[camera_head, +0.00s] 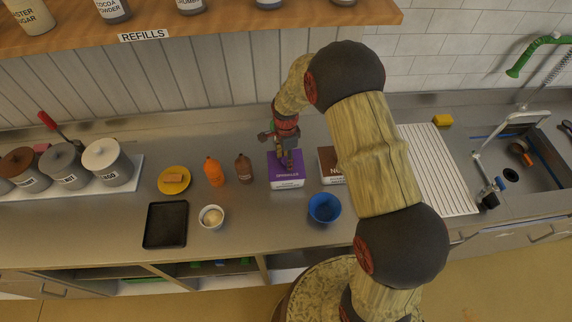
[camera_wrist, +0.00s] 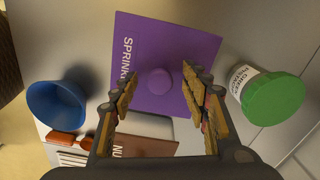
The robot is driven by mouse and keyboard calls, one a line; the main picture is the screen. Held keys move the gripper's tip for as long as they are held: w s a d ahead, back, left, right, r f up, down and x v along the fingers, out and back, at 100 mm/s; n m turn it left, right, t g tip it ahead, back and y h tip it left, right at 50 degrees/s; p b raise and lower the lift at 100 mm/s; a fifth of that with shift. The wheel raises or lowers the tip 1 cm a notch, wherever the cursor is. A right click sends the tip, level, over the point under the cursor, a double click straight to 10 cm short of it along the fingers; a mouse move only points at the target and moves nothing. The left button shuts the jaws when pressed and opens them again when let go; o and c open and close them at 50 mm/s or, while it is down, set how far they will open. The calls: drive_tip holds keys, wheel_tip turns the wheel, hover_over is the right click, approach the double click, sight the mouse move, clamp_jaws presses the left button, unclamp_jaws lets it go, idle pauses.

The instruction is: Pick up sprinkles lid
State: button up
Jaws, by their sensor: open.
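The sprinkles lid (camera_wrist: 165,45) is a purple square with a round purple knob (camera_wrist: 153,82) in its middle and white lettering along one edge. In the head view the purple lid (camera_head: 276,165) lies on top of a white-fronted box on the counter. My gripper (camera_wrist: 158,90) is open, its fingers to either side of the knob in the wrist view, with nothing held. In the head view my gripper (camera_head: 288,163) is right over the lid and hides part of it. I cannot tell how high the fingertips are above the lid.
A brown nuts box (camera_head: 330,165) stands just right of the sprinkles box. A blue bowl (camera_head: 324,208) is in front and a brown bottle (camera_head: 244,169) is to the left. A green-lidded jar (camera_wrist: 272,98) is close to my gripper. The ribbed drainboard (camera_head: 436,170) is clear.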

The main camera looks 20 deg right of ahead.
drive_tip(key=shift+c, duration=1.1)
clamp_jaws()
drive_tip(key=shift+r, duration=0.15)
drive_tip(key=shift+r, duration=0.25)
wheel_tip(320, 180, up, 2)
drive_tip(key=shift+w, duration=0.1)
drive_tip(key=s+d+r+b, duration=0.1)
drive_tip(key=s+d+r, duration=0.7)
drive_tip(key=d+r, duration=0.2)
drive_tip(key=shift+s+d, duration=0.2)
drive_tip(key=shift+d, duration=0.5)
drive_tip(key=shift+r, duration=0.1)
